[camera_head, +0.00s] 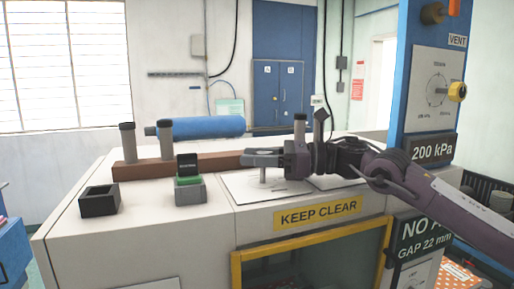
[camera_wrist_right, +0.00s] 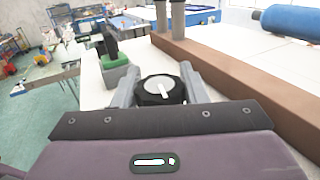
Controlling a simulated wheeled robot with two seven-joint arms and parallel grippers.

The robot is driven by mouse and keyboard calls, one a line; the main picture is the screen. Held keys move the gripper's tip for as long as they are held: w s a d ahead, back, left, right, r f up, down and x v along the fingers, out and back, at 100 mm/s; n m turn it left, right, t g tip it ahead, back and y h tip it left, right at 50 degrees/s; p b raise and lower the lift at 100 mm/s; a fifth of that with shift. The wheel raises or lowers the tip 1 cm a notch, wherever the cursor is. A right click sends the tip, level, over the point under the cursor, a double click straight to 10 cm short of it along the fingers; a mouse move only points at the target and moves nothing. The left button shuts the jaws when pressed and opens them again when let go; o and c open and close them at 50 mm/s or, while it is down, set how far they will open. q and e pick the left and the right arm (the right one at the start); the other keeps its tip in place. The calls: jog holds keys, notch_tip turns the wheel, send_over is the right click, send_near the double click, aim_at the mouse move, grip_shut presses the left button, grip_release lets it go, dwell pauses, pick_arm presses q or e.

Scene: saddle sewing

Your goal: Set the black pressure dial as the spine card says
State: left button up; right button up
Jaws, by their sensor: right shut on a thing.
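The black dial (camera_wrist_right: 173,97) sits between the two fingers of my right gripper (camera_wrist_right: 160,78) in the right wrist view. Its round top is light with a white pointer line. In the head view my right gripper (camera_head: 262,158) is over a white plate (camera_head: 240,187) on the bench top, shut on the dial; the gripper hides the dial's top and part of the plate. The plate's markings are too small to read. A black sign (camera_head: 433,149) on the blue column reads "200 kPa". My left gripper is not in view.
A grey block with a green and black piece (camera_head: 189,183) and a black open box (camera_head: 99,201) stand left of the gripper. A brown bar (camera_head: 140,171) with grey posts lies behind. A "KEEP CLEAR" label (camera_head: 318,213) marks the front.

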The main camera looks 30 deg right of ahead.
jog(key=shift+r+g, duration=0.1)
jog(key=shift+g, duration=0.2)
jog(key=o, duration=1)
notch_tip(320, 180, up, 12)
jog(key=p, duration=1)
notch_tip(320, 180, up, 8)
send_over(257, 153)
jog(key=shift+w, duration=0.2)
